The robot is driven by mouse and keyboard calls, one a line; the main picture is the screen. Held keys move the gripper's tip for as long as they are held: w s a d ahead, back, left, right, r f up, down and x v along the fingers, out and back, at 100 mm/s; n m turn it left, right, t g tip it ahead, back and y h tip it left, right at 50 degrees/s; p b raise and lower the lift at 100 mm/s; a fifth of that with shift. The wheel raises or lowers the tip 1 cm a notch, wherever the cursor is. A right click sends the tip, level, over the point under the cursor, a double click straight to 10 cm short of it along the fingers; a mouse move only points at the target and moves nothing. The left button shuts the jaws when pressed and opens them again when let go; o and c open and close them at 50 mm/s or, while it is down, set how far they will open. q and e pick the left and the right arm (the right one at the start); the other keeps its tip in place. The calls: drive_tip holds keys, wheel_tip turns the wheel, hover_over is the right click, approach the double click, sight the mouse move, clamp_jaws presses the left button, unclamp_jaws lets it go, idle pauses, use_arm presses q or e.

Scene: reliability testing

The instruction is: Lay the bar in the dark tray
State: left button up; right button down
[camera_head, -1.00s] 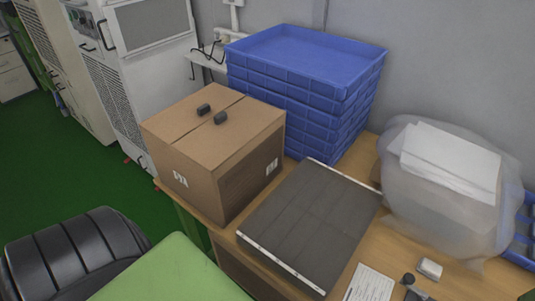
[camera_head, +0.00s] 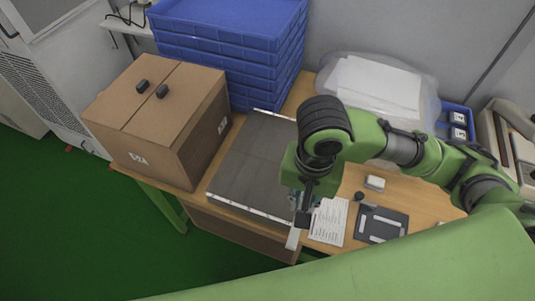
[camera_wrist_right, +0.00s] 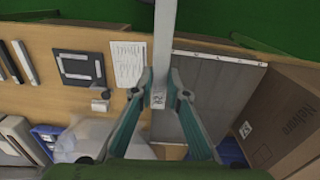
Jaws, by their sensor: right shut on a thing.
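My right gripper (camera_head: 303,203) is shut on a light grey bar (camera_wrist_right: 165,45). In the right wrist view, both teal fingers of the gripper (camera_wrist_right: 160,82) close around the bar near a small dark marking. In the head view, part of the bar (camera_head: 293,239) shows below the gripper, at the table's front edge. The gripper hides the rest. The dark tray (camera_head: 383,230) lies flat on the table to the right of the gripper, with light bars in it. It also shows at the left of the right wrist view (camera_wrist_right: 80,67). My left gripper is out of view.
A printed sheet (camera_head: 328,222) lies between gripper and tray. A small white box (camera_head: 375,183) stands behind the tray. A grey panel (camera_head: 252,165), cardboard box (camera_head: 150,130) and blue crates (camera_head: 235,50) are at the left. A wrapped bag (camera_head: 385,90) stands at the back.

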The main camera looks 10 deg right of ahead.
drive_tip(key=shift+a+m, duration=0.15)
drive_tip(key=shift+m, duration=0.15)
drive_tip(key=w+f, duration=0.3)
drive_tip(key=w, duration=0.1)
drive_tip(key=w+f, duration=0.2)
drive_tip(key=w, duration=0.2)
drive_tip(key=w+f, duration=0.3)
drive_tip(key=w, duration=0.1)
drive_tip(key=shift+w+a+f, duration=0.1)
drive_tip(key=shift+w+f, duration=0.6)
drive_tip(key=shift+f, duration=0.1)
drive_tip(key=shift+w+f+p, duration=0.1)
drive_tip(key=shift+f+p, duration=0.45)
drive_tip(key=shift+f, duration=1.1)
drive_tip(key=c, duration=2.4)
unclamp_jaws()
drive_tip(key=shift+f, duration=0.15)
drive_tip(key=o, duration=0.4)
